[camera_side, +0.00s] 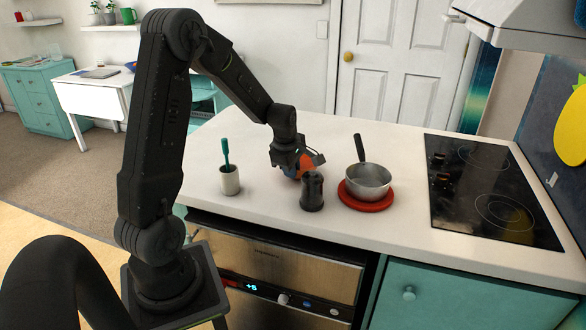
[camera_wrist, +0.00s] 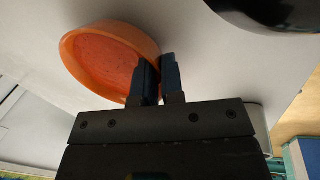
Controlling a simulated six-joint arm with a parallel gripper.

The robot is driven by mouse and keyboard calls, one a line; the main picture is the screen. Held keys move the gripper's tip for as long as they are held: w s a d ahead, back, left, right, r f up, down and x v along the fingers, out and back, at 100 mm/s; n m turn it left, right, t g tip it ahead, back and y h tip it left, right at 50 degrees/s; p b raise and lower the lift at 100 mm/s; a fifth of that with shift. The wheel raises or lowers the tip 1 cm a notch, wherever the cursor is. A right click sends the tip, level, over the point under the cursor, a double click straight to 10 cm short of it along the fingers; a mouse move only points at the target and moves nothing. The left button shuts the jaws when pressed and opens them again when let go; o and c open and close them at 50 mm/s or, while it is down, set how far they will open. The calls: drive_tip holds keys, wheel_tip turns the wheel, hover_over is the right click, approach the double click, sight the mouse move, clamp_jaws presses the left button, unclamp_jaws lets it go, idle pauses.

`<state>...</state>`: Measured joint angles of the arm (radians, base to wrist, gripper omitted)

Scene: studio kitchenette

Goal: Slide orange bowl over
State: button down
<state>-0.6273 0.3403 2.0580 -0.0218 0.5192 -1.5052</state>
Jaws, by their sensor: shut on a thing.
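The orange bowl (camera_wrist: 105,62) shows in the wrist view with its open side towards the camera. My gripper (camera_wrist: 157,75) has its two fingers close together at the bowl's right rim, shut on that rim. In the side view, my gripper (camera_side: 300,163) is low over the white counter, and only a small orange part of the bowl (camera_side: 304,165) shows beside it. The rest of the bowl is hidden behind my gripper and a black object. I cannot tell whether the bowl touches the counter.
A black container (camera_side: 312,192) stands just in front of my gripper. A metal saucepan (camera_side: 368,181) sits on a red round mat (camera_side: 366,203) to the right. A white cup (camera_side: 230,182) with a teal utensil stands to the left. A black cooktop (camera_side: 490,190) lies further right.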

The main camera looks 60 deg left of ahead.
drive_tip(key=shift+s+d+f, duration=0.1)
drive_tip(key=shift+s+d, duration=0.25)
drive_tip(key=shift+s, duration=1.5)
drive_tip(key=shift+s+d+r, duration=0.1)
drive_tip(key=shift+s+d, duration=0.3)
drive_tip(key=shift+s, duration=1.5)
drive_tip(key=shift+s+d+f, duration=0.1)
drive_tip(key=shift+s+d, duration=0.25)
drive_tip(key=shift+s, duration=1.5)
drive_tip(key=c, duration=1.2)
unclamp_jaws()
drive_tip(key=shift+o, duration=0.2)
drive_tip(key=v, duration=1.4)
drive_tip(key=shift+w, duration=0.1)
